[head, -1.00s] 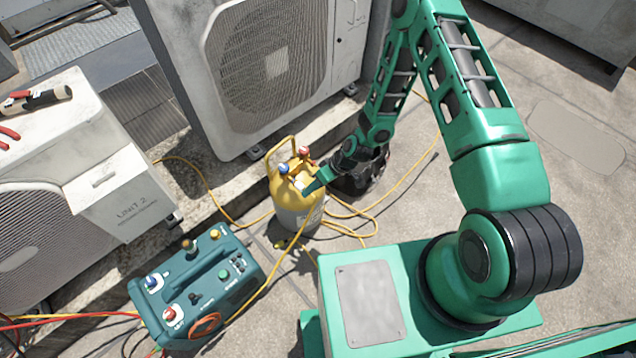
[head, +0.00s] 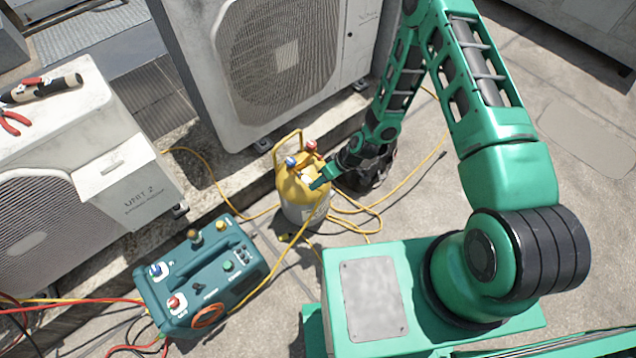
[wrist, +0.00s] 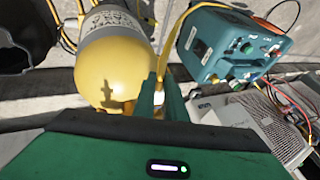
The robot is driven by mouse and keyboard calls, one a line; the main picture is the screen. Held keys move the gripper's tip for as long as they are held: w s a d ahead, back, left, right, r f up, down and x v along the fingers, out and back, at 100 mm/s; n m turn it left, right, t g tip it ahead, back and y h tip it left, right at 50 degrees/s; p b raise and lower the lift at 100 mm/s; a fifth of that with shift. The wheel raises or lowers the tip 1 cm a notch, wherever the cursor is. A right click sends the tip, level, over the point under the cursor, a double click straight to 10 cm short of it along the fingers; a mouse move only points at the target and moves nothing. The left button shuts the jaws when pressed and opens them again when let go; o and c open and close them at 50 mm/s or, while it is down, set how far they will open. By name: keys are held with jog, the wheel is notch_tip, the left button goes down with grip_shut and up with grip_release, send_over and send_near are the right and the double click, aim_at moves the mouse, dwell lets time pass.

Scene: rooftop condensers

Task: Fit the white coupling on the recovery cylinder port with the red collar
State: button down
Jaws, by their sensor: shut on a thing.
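The recovery cylinder (head: 302,212) stands upright on the roof, yellow on top and grey below, with a yellow handle. A red-topped valve (head: 311,146) and a blue-topped valve (head: 291,161) sit on its top. Which port has the red collar is too small to tell. My gripper (head: 317,184) is at the cylinder's right shoulder.
The teal recovery machine (head: 200,275) stands left of the cylinder. Yellow hoses (head: 365,222) loop on the roof around the cylinder. A large condenser (head: 270,60) stands behind; Unit 2 (head: 125,190) is at left with tools on top. Open roof lies at right.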

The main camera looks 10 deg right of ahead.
jog(key=shift+s+d, duration=0.35)
dwell(0.6)
jog(key=shift+s+d, duration=1.35)
jog(key=shift+s, duration=0.3)
